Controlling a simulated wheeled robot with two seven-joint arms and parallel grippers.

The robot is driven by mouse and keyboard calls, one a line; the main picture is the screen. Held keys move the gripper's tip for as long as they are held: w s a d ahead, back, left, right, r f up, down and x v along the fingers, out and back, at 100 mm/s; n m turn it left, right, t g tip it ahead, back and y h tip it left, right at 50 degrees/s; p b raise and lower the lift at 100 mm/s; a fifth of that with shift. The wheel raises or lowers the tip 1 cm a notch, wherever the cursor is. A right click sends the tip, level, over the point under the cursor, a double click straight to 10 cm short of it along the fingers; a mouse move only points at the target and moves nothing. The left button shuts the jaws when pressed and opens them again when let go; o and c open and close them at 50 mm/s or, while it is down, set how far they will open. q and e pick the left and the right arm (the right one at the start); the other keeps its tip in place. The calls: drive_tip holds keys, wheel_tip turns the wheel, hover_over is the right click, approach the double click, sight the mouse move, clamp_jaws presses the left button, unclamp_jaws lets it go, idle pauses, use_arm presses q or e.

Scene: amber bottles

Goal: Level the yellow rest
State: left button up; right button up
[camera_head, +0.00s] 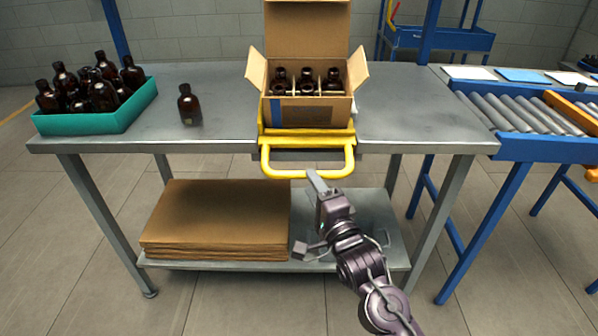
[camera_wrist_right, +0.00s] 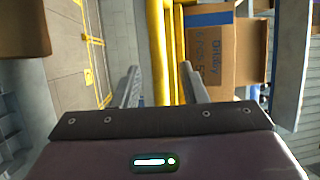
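The yellow rest (camera_head: 307,140) is at the front edge of the steel table, under an open cardboard box (camera_head: 308,113). Its yellow handle (camera_head: 308,173) sticks out past the edge towards me. I cannot tell the rest's exact tilt. My right gripper (camera_head: 309,214) is just below and in front of the handle, its fingers spread, with one fingertip close to the handle's front bar. In the right wrist view the fingers (camera_wrist_right: 158,69) are apart, with yellow bars (camera_wrist_right: 157,45) showing beyond the gap; I cannot tell whether they touch. My left gripper is not in view.
The box holds several amber bottles (camera_head: 307,84). A teal tray (camera_head: 100,122) of bottles and a lone bottle (camera_head: 189,106) stand to the left. Flat cardboard (camera_head: 215,215) lies on the lower shelf. A roller conveyor (camera_head: 525,113) is at right. The tabletop right of the box is clear.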

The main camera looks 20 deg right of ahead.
drive_tip(key=w, duration=0.6)
drive_tip(key=shift+a+r, duration=0.25)
drive_tip(key=shift+a, duration=0.05)
clamp_jaws()
